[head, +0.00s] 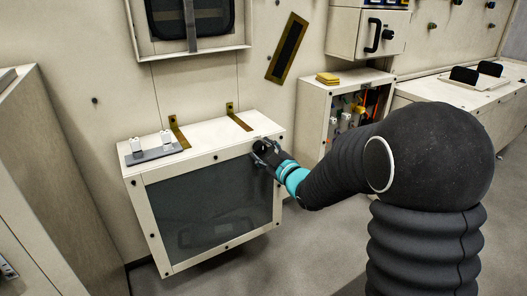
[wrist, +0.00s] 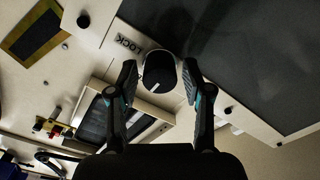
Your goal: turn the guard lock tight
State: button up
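The guard lock is a dark round knob (wrist: 159,72) with a pale pointer mark, beside a LOCK label (wrist: 128,43) in the wrist view. It sits on the pale frame of the guard box (head: 200,157), near the upper right corner of the dark front panel (head: 213,208) in the head view. My gripper (head: 264,150) is at that corner and hides most of the knob there. In the wrist view my gripper (wrist: 160,80) has its two fingers apart, one on each side of the knob. A narrow gap shows beside each finger; contact cannot be made out.
Two brass brackets (head: 178,132) join the box top to the wall. A small grey plate with white fittings (head: 153,148) lies on the box top. An open-fronted cabinet (head: 343,113) stands to the right. A pale cabinet (head: 50,190) stands close on the left.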

grip_shut()
jog(key=shift+m, duration=0.5)
jog(key=m+b, duration=0.1)
jog(key=m, duration=0.2)
jog(key=shift+m, duration=0.4)
jog(key=m, duration=0.4)
jog(key=m+p, duration=0.1)
jog(key=m, duration=0.4)
jog(key=shift+r, duration=0.1)
jog(key=shift+m+p, duration=0.7)
jog(key=shift+m, duration=1.3)
